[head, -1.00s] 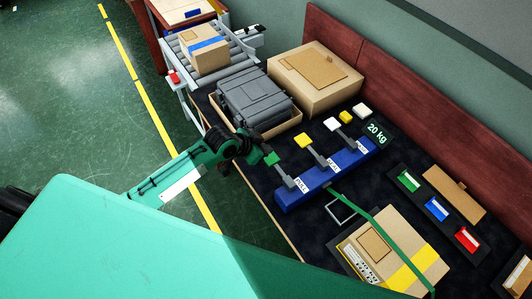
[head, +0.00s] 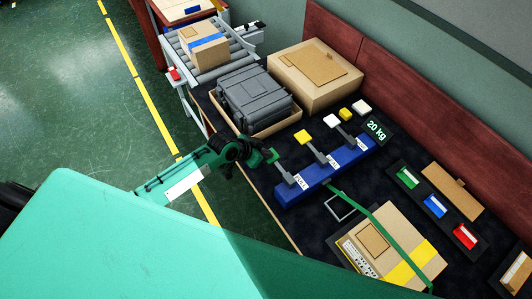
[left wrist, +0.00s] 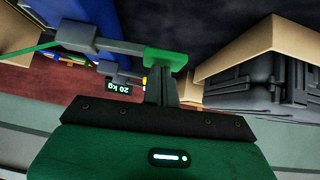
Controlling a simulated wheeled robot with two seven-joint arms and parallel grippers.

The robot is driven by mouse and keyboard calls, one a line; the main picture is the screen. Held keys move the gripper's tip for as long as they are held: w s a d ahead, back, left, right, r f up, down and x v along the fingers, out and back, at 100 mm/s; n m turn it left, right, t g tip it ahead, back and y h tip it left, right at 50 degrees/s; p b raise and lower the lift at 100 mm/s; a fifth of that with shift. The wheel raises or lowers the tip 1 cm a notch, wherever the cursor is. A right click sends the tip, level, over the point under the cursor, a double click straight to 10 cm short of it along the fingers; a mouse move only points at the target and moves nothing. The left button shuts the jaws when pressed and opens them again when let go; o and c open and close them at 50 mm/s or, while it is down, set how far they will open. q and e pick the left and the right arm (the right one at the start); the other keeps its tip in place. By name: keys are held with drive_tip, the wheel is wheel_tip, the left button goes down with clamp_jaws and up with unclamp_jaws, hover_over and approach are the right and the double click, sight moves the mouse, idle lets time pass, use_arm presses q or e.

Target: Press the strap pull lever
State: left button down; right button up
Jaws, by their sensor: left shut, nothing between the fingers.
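A blue lever box (head: 325,172) stands on the dark table with a row of grey levers. The nearest lever has a green pad (head: 272,156) and a label that seems to read PULL. The others have a yellow pad (head: 302,137) and a white pad (head: 331,120). A green strap (head: 362,205) runs from the box over a carton (head: 385,245). My left gripper (head: 264,152) is shut and empty, right at the green pad. In the left wrist view, its fingertips (left wrist: 161,72) overlap the green pad (left wrist: 168,58); I cannot tell whether they touch. My right gripper is out of view.
A grey case (head: 255,97) in an open box and a large carton (head: 315,78) stand behind my left gripper. A display (head: 377,130) reads 20 kg. Green, blue and red items (head: 436,207) lie in a tray at the right. A roller conveyor (head: 215,65) is at the back.

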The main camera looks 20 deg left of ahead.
use_arm(q)
drive_tip(key=f+b, duration=0.2)
drive_tip(key=h+b, duration=0.1)
drive_tip(key=shift+w+a+f+n+g, duration=0.2)
drive_tip(key=shift+a+f+n+g, duration=0.1)
drive_tip(key=shift+f, duration=0.1)
drive_tip(key=shift+f+b, duration=0.6)
drive_tip(key=shift+f, duration=0.1)
drive_tip(key=shift+s, duration=0.1)
drive_tip(key=shift+f, duration=0.1)
